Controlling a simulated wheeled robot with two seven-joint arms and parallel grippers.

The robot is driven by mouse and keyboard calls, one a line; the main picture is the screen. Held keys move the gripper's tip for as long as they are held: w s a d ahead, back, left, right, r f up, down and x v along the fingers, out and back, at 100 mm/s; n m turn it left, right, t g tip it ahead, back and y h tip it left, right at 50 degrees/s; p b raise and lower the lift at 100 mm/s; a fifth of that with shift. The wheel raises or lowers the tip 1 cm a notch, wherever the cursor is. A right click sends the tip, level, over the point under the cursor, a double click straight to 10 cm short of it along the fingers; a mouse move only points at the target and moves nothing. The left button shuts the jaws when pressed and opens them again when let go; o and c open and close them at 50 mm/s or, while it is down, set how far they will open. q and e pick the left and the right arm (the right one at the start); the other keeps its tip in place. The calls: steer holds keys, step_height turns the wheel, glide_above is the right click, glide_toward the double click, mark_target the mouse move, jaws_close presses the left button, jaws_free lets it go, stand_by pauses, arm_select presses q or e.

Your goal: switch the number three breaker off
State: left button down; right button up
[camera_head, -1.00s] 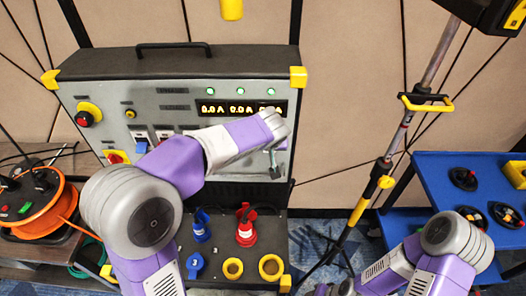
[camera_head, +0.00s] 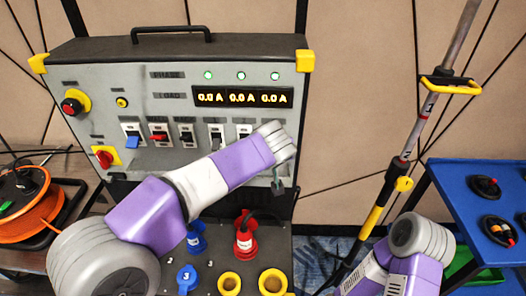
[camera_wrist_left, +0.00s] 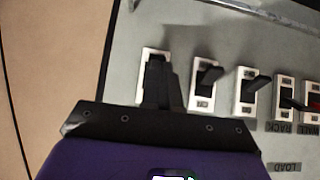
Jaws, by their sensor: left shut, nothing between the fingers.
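The grey breaker panel (camera_head: 140,85) stands ahead with a row of breakers, several showing in the head view: a blue lever (camera_head: 133,140), a red one (camera_head: 159,136), then dark ones (camera_head: 187,137). My left arm covers the right end of the row. My left gripper (camera_head: 279,184) is mostly hidden behind my wrist there. In the left wrist view its closed dark fingers (camera_wrist_left: 156,85) lie over the leftmost breaker plate; contact cannot be told. Other dark levers (camera_wrist_left: 208,76) stand to the right. The breaker numbers are unreadable. My right gripper is out of frame.
A lit display (camera_head: 242,97) reads 0.0 A under green lamps. Red and yellow knobs (camera_head: 104,157) sit at the panel's left. Plugs and sockets (camera_head: 245,240) lie below. A tripod pole (camera_head: 420,120) and blue table (camera_head: 480,200) stand right.

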arm_select(q)
steer(key=shift+r, duration=0.25)
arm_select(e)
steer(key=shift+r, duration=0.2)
arm_select(q)
steer(key=shift+r+p, duration=0.55)
steer(key=shift+r, duration=0.15)
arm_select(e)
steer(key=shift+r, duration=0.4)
